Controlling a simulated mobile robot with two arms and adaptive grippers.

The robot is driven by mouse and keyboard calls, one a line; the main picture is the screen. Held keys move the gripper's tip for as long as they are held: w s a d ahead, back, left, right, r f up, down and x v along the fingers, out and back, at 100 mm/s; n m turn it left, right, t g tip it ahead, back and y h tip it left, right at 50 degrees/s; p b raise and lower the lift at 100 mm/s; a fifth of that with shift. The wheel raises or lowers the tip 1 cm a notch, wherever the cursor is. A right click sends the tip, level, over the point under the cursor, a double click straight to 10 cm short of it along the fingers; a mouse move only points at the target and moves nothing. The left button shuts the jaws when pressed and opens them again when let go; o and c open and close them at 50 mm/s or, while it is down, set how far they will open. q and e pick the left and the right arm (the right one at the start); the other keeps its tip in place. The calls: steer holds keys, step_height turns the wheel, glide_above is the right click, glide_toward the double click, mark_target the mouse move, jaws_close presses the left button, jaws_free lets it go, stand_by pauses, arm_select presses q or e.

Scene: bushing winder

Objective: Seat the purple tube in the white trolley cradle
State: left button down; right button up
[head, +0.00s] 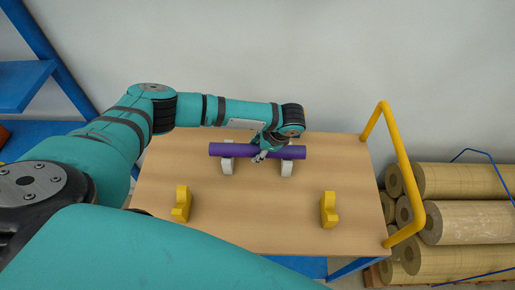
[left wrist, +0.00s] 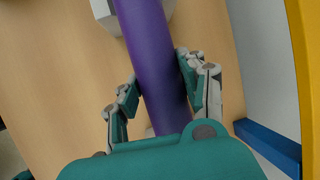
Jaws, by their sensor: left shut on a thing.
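The purple tube (head: 230,150) lies level, left to right, over the two white supports of the trolley cradle (head: 287,169) at the back of the wooden tabletop. I cannot tell whether it touches both supports. My left gripper (head: 262,154) comes from above and is shut on the tube between the supports, nearer the right one. In the left wrist view, the fingers (left wrist: 160,88) lie on both sides of the tube (left wrist: 148,35). One white support (left wrist: 103,12) shows beyond, under the tube. My right gripper is not in view.
Two yellow cradle blocks (head: 181,204) (head: 328,210) stand at the front left and front right of the wooden tabletop (head: 255,222). A yellow handrail (head: 402,165) rises at the right edge. Large tan rolls (head: 465,222) are stacked beyond it. A blue frame (head: 62,70) stands at left.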

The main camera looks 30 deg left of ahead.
arm_select(q)
steer(key=shift+f, duration=0.15)
steer(key=c, duration=0.7)
jaws_free()
steer(key=shift+o, duration=0.2)
steer(key=v, duration=1.2)
